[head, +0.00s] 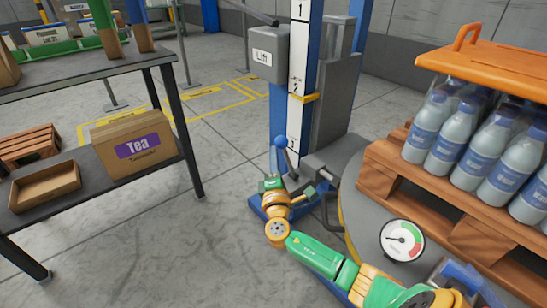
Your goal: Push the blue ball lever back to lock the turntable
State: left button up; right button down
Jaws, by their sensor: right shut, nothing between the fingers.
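The blue ball (281,142) tops a short dark lever at the base of the blue lift column, left of the turntable (350,222). The turntable is a grey round plate, largely covered by the pallet on it. My right arm reaches in from the bottom right. My right gripper (300,183) is shut and empty, low beside the lever, just below the ball. The lever's lower part is partly hidden by the gripper, so I cannot tell whether they touch. My left gripper is out of view.
A wooden pallet (377,177) carries several blue-labelled bottles (428,125) under an orange top (490,62). A round gauge (402,240) is in front. A dark shelf (85,75) with a Tea box (137,147) stands left. The floor between shelf and lift is clear.

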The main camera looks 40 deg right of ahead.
pick_arm(q)
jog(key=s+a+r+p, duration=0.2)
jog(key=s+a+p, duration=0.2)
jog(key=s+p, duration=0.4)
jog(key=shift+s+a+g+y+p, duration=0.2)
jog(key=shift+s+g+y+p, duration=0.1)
jog(key=shift+p, duration=0.45)
pick_arm(e)
jog(key=d+r+m+g+y, duration=0.1)
jog(key=d+m+g, duration=0.1)
jog(key=d, duration=0.4)
jog(key=d+r+m+g+y, duration=0.1)
jog(key=d+r+m+g, duration=0.1)
jog(key=d, duration=0.4)
jog(key=shift+w+r+m, duration=0.2)
jog(key=shift+w+m, duration=0.25)
jog(key=shift+m, duration=0.35)
jog(key=shift+d, duration=0.15)
